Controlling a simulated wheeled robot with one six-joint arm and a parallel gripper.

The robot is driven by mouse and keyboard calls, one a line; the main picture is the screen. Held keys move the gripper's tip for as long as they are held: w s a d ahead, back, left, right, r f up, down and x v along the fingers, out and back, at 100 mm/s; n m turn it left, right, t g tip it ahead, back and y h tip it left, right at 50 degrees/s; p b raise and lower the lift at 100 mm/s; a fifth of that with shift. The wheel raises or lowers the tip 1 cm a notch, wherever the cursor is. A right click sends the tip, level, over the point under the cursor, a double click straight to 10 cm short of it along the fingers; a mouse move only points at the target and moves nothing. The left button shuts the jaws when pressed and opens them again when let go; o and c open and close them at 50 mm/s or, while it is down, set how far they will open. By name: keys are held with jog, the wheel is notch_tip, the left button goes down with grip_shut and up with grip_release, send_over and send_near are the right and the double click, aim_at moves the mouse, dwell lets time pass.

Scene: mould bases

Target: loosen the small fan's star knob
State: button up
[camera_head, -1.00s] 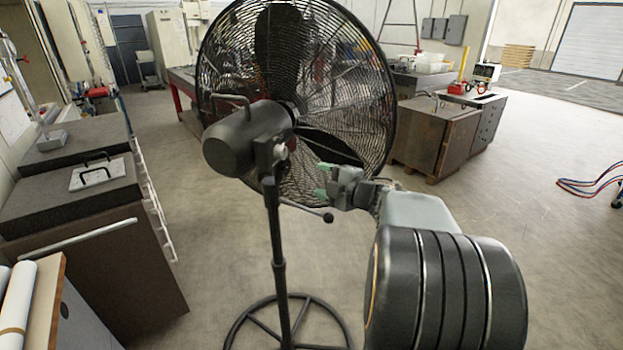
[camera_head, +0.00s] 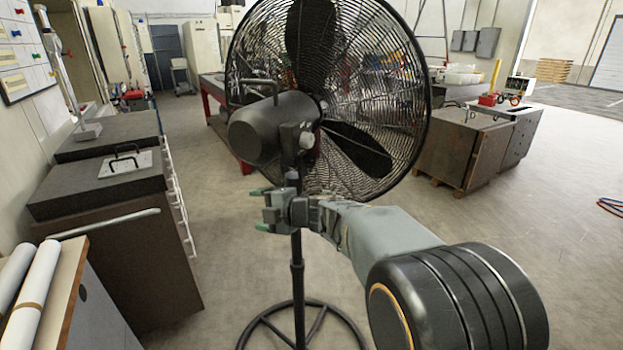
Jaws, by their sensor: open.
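A black pedestal fan (camera_head: 270,128) stands upright, with its motor housing towards me and its wire cage behind. It is the only fan in view. A small light grey knob (camera_head: 306,139) sits on the side of the bracket where housing meets pole; its star shape is too small to make out. My gripper (camera_head: 260,209) is open and empty, its green-tipped fingers pointing left. It is below the housing and lower left of the knob, apart from it. It overlaps the upper pole in the picture; I cannot tell if it touches. The arm covers part of the pole.
The fan's round base ring (camera_head: 250,325) rests on the floor. A dark-topped cabinet (camera_head: 110,235) stands at the left, with rolled paper (camera_head: 28,300) in front. A brown cabinet (camera_head: 455,155) stands behind right. The floor at right is mostly clear.

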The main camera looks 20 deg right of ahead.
jog(key=w+a+f+m+h+b, duration=0.2)
jog(key=w+a+f+h+b, duration=0.1)
jog(key=a+f+h, duration=0.35)
jog(key=m+h, duration=1.3)
jog(key=h, duration=0.5)
send_near(307, 165)
jog(key=shift+y, duration=0.35)
jog(key=x, duration=0.3)
jog(key=p+x, duration=0.1)
jog(key=x, duration=0.6)
jog(key=shift+d+r+p, duration=0.25)
jog(key=shift+r+p, duration=0.1)
jog(key=shift+p, duration=0.05)
jog(key=shift+c, duration=0.4)
